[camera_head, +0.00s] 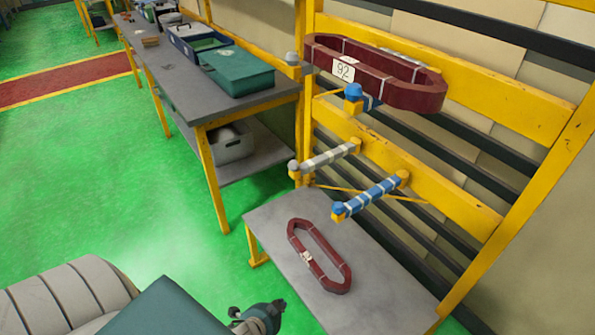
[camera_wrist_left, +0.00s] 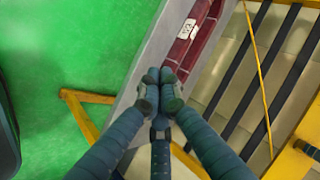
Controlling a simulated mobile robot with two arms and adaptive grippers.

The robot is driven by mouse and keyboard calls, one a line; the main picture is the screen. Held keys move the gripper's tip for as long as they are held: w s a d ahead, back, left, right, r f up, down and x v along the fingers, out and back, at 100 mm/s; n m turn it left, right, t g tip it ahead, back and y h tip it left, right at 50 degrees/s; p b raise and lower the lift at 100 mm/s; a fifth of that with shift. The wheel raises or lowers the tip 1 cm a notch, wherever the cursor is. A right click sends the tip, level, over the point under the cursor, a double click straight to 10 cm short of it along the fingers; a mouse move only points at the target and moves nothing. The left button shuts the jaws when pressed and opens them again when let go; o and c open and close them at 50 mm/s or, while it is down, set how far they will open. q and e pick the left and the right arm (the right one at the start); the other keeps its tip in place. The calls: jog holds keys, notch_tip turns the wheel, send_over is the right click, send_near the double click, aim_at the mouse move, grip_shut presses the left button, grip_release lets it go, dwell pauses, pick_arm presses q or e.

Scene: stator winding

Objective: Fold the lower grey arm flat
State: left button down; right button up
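The lower grey arm (camera_head: 325,157) is wrapped with pale bands and has a grey knob at its outer end. It sticks out from the yellow rack (camera_head: 440,188), to the left of and slightly above the lower blue arm (camera_head: 370,196). My left gripper (camera_head: 279,304) is at the bottom of the head view, in front of the low grey table and well apart from the grey arm. In the left wrist view its fingertips (camera_wrist_left: 160,76) meet with nothing visible between them. The grey arm cannot be made out in that view. My right gripper is not in view.
A dark red coil (camera_head: 320,262) lies on the low grey table (camera_head: 270,213) below the arms; it also shows in the left wrist view (camera_wrist_left: 197,32). A larger red coil marked 92 (camera_head: 420,88) rests on the upper arms. A workbench (camera_head: 170,72) with a green case (camera_head: 236,70) stands left.

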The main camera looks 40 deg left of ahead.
pick_arm(q)
jog(key=w+a+r+m+t, duration=0.1)
jog(key=w+r+t, duration=0.1)
jog(key=r, duration=0.9)
jog(key=w+a+r+m+t+y, duration=0.1)
jog(key=w+r, duration=0.4)
jog(key=r, duration=0.7)
jog(key=w+a+r+m+t+y, duration=0.1)
jog(key=w+a+r+m+t, duration=0.1)
jog(key=r, duration=1)
jog(key=shift+w+r+m+t+p, duration=0.3)
jog(key=shift+w+m+t, duration=0.4)
jog(key=shift+w+t, duration=0.45)
jog(key=p, duration=0.3)
send_near(296, 172)
jog(key=w+d+r, duration=0.3)
jog(key=w+d, duration=0.1)
jog(key=shift+w+a+f, duration=0.25)
jog(key=shift+w+a, duration=0.4)
jog(key=shift+a, duration=0.25)
jog(key=shift+w+a+f, duration=0.3)
jog(key=shift+w+a, duration=0.3)
jog(key=shift+a, duration=0.35)
jog(key=shift+a, duration=0.1)
